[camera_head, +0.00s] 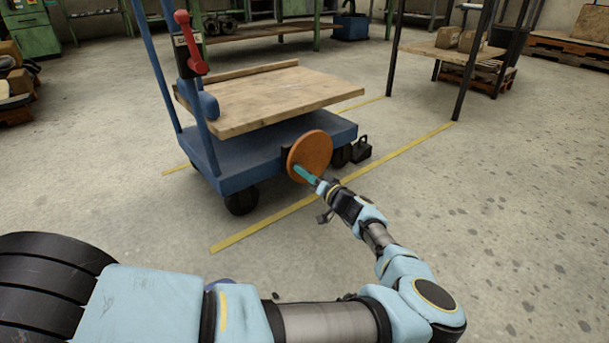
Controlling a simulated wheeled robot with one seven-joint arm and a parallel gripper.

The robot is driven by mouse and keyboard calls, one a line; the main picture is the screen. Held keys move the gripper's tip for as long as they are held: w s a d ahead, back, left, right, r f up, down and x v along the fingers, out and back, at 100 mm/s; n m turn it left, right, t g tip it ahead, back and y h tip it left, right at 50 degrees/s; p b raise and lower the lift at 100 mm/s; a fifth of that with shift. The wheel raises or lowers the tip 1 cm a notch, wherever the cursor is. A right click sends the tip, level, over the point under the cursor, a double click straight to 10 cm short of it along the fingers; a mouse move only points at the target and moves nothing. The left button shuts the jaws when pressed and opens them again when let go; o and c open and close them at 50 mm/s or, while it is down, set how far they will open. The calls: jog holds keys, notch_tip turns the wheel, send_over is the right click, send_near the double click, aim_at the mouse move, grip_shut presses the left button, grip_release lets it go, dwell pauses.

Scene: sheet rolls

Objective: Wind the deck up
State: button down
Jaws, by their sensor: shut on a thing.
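A blue lift cart (262,158) stands in the middle of the view, with a flat wooden deck (265,97) a little above its blue base. An orange round handwheel (315,148) is on the cart's near right side. A teal handle (305,175) sticks out from the wheel's lower left part. My gripper (321,187) is at the near end of this handle and shut on it. The gripper's fingers are small in view and partly hidden. A red lever (189,43) sits on the cart's left upright.
A black block-like object (361,149) lies beside the cart's right wheel. Yellow floor lines (270,226) run on both sides of the cart. A black-legged table (455,53) with boxes stands at the upper right. The concrete floor to the right is clear.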

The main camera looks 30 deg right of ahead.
jog(key=shift+d+f+n+b, duration=0.2)
jog(key=shift+d+n+b, duration=0.1)
jog(key=shift+n, duration=0.2)
jog(key=c, duration=0.7)
grip_release()
jog(key=shift+a, duration=0.15)
jog(key=s, duration=0.3)
jog(key=s+d, duration=0.1)
jog(key=s, duration=0.3)
jog(key=s+d, duration=0.1)
jog(key=s, duration=0.2)
jog(key=shift+s+b, duration=0.3)
